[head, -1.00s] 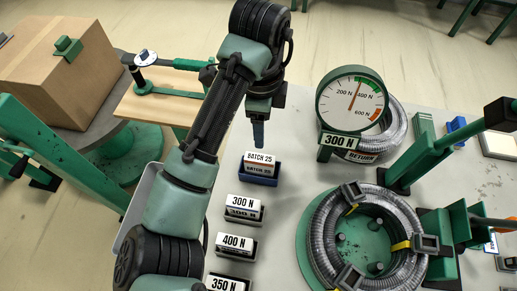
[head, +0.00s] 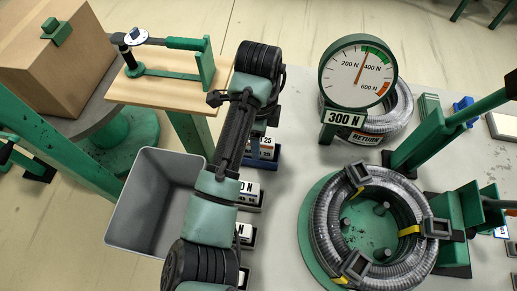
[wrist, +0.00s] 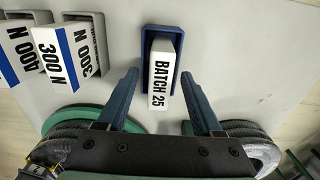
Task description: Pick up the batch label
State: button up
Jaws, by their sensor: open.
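The batch label (wrist: 160,82), a white block reading "BATCH 25", stands in a small blue holder (wrist: 147,40) in the wrist view. My gripper (wrist: 160,75) is open, with one blue finger on each side of the label and a visible gap on both sides. In the head view, the batch label (head: 267,142) and blue holder (head: 268,164) are partly hidden behind my arm. My fingertips are hidden there.
Other labels in holders, including a 300 N label (wrist: 56,55), stand in a row beside it. A pressure gauge (head: 358,72), a hose coil on a green round base (head: 312,225) and a grey bin (head: 135,225) are nearby. Bare table lies between holder and gauge.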

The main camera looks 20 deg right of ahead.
jog(key=shift+f, duration=0.2)
grip_shut()
dwell(1.3)
